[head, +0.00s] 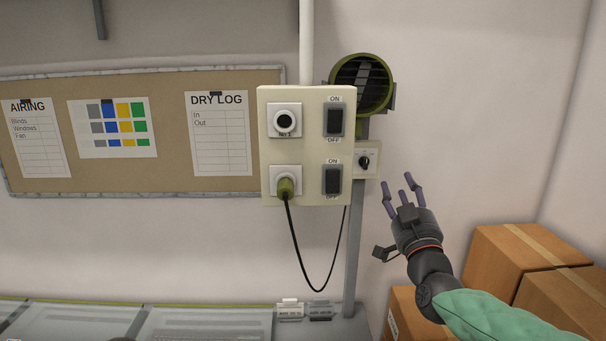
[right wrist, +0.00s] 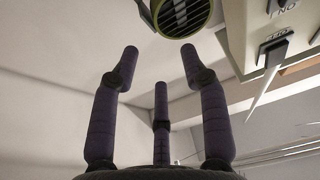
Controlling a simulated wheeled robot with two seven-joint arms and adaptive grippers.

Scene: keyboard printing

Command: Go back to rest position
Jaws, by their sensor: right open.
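My right gripper (head: 402,190) is raised in front of the wall, to the right of the beige switch panel (head: 308,150). Its purple fingers are spread and empty. In the right wrist view the fingers of my right gripper (right wrist: 160,75) stand apart with nothing between them. In the head view the gripper is apart from the small dial box (head: 366,160) and just right of it. My left gripper is not in view.
The panel has two dark switches (head: 334,117), an empty upper socket (head: 284,120) and a green plug (head: 286,187) with a hanging black cable. A green round fan (head: 361,84) is above. Cardboard boxes (head: 511,252) stand at lower right, close to my right arm.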

